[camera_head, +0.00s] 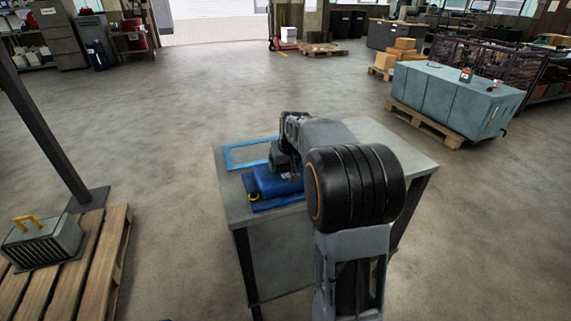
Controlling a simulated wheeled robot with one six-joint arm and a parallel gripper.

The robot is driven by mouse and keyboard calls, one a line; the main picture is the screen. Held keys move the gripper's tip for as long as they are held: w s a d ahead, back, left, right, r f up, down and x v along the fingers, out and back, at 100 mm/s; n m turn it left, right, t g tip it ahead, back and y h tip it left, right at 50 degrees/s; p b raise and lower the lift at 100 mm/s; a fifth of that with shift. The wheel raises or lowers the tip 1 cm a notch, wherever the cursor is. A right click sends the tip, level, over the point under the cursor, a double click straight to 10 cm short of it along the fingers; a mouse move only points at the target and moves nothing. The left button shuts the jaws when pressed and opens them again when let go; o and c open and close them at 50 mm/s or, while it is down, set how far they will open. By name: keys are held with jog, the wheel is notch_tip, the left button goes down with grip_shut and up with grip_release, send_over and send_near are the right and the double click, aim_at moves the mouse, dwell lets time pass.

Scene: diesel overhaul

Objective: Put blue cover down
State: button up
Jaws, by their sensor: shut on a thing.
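The blue cover (274,182) is at the left part of the grey table (365,133), partly hidden behind my arm. My gripper (281,165) is over the cover and shut on it; its fingertips are mostly hidden by my wrist. A flat blue sheet or mat (262,204) shows under the cover's front edge. I cannot tell whether the cover touches it. A blue rectangular outline (236,165) lies on the tabletop behind and to the left of the cover, with grey surface inside it.
A wooden pallet (95,262) with a grey finned unit (42,243) with a yellow handle stands at the left, near a dark post (45,125). A large blue-grey block (455,97) on a pallet stands at the back right. The floor around the table is open.

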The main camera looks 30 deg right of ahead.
dwell(0.3)
jog(key=o, duration=1)
jog(key=shift+f, duration=0.1)
jog(key=d+v, duration=0.1)
jog(key=v, duration=1.1)
jog(key=s+a+f, duration=0.6)
jog(key=s+a, duration=0.1)
jog(key=s, duration=0.2)
jog(key=s+a+f+n+g, duration=0.1)
jog(key=s+a+f, duration=0.5)
jog(key=s+a, duration=0.2)
jog(key=shift+s+a+f+n+y+p, duration=0.2)
jog(key=shift+s+f+n+y+p, duration=0.15)
jog(key=shift+s, duration=0.7)
jog(key=shift+r, duration=0.1)
